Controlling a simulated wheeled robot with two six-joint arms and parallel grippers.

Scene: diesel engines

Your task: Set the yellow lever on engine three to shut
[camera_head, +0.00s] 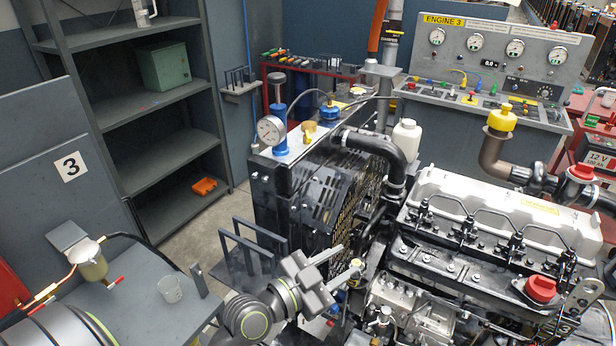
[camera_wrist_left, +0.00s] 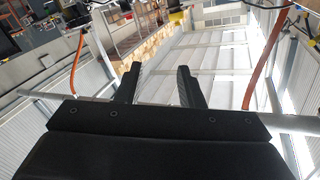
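Engine three (camera_head: 480,230) stands at the right in the head view, with its radiator end facing the middle. A small yellow part (camera_head: 356,267), which looks like the lever's handle, shows low on the engine's near side, right by my left fingertips. Its lower end and its setting are too small and covered to tell. My left gripper (camera_head: 348,260) reaches in from the lower left with its two fingers apart and nothing seen between them. In the left wrist view the gripper (camera_wrist_left: 158,68) shows both fingers spread, with only background between. My right gripper is out of view.
The ENGINE 3 gauge panel (camera_head: 490,60) stands behind the engine. A grey bench (camera_head: 130,300) with a clear cup (camera_head: 170,289) is at the lower left. A black bracket (camera_head: 245,255) stands close to my left arm. Shelves (camera_head: 145,110) line the back left.

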